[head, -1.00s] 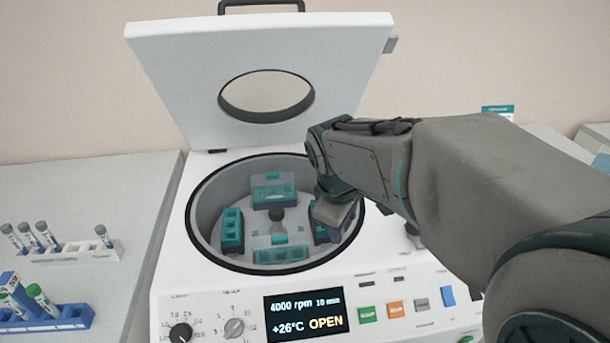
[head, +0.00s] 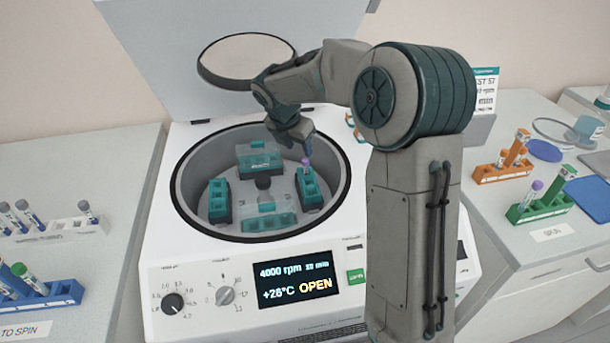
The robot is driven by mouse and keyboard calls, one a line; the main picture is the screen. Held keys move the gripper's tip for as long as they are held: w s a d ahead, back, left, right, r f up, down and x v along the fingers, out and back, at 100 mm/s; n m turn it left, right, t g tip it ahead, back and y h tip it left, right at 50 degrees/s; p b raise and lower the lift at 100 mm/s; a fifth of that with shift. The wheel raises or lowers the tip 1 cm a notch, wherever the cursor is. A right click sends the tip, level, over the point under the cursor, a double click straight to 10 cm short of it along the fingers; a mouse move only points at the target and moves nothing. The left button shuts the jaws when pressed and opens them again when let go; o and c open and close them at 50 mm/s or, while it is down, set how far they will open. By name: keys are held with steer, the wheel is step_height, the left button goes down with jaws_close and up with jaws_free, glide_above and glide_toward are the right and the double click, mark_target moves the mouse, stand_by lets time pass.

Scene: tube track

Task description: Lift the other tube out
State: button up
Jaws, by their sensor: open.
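The centrifuge (head: 165,240) stands open with its lid (head: 150,60) raised. Its round bowl holds teal buckets on a rotor. A purple-capped tube (head: 306,164) stands in the right bucket (head: 310,190), with only its upper part showing. My gripper (head: 303,148) is inside the bowl's upper right, pointing down just above this tube's cap. It is open, and I cannot tell whether its fingers straddle the cap. The left bucket (head: 219,201), back bucket (head: 259,160) and front bucket (head: 270,222) show no tube.
On the right bench, a green rack (head: 525,212) holds a purple-capped tube (head: 536,190) behind a SPUN label (head: 553,232). An orange rack (head: 490,174) holds orange-capped tubes. A white rack (head: 60,230) and blue rack (head: 55,295) with tubes stand on the left bench.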

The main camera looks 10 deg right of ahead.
mark_target(306, 161)
steer(key=x, duration=0.4)
steer(key=shift+w+x, duration=0.15)
steer(key=shift+x, duration=1.15)
steer(key=shift+w+x, duration=0.15)
steer(key=shift+x, duration=1.15)
steer(key=shift+d+r, duration=0.1)
steer(key=shift+r, duration=0.05)
steer(key=c, duration=0.8)
